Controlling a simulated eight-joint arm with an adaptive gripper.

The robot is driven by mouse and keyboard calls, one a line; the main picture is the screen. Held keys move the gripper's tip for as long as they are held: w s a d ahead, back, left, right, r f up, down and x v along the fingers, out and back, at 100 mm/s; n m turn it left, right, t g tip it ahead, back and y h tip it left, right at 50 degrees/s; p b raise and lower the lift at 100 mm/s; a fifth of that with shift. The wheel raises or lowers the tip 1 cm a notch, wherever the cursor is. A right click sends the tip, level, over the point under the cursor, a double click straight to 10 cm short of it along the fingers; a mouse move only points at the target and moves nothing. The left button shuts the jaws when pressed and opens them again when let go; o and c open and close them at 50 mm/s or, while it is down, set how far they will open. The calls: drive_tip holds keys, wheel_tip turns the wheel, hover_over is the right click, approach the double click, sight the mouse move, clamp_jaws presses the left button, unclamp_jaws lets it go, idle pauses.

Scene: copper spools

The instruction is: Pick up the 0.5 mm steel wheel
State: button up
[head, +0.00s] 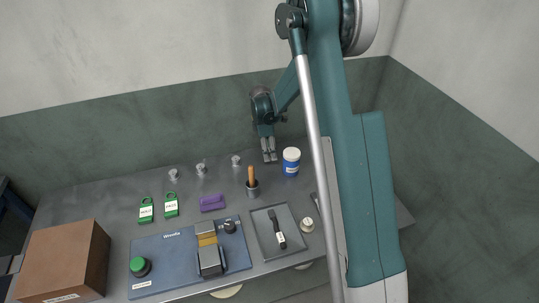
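Several small silvery pieces stand along the back of the grey bench: one at the left (173,175), one in the middle (200,168) and one at the right (236,161). Any of them may be the steel wheel. No size marking can be read, so I cannot tell which is 0.5 mm. My gripper (269,158) points down near the back of the bench, right of the right silvery piece and left of a white-lidded blue jar (291,168). Its fingers look close together, with nothing visible held, but their opening is too small to judge.
A wooden-handled tool stands in a cup (252,189). Green tagged padlocks (146,210), a purple block (212,203), a blue machine base (157,253), a grey tray (262,229) and a brown box (62,262) occupy the front. My arm hides the bench's right part.

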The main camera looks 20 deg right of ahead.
drive_tip(key=shift+r, duration=0.1)
drive_tip(key=shift+r+p, duration=0.9)
drive_tip(key=shift+r, duration=4)
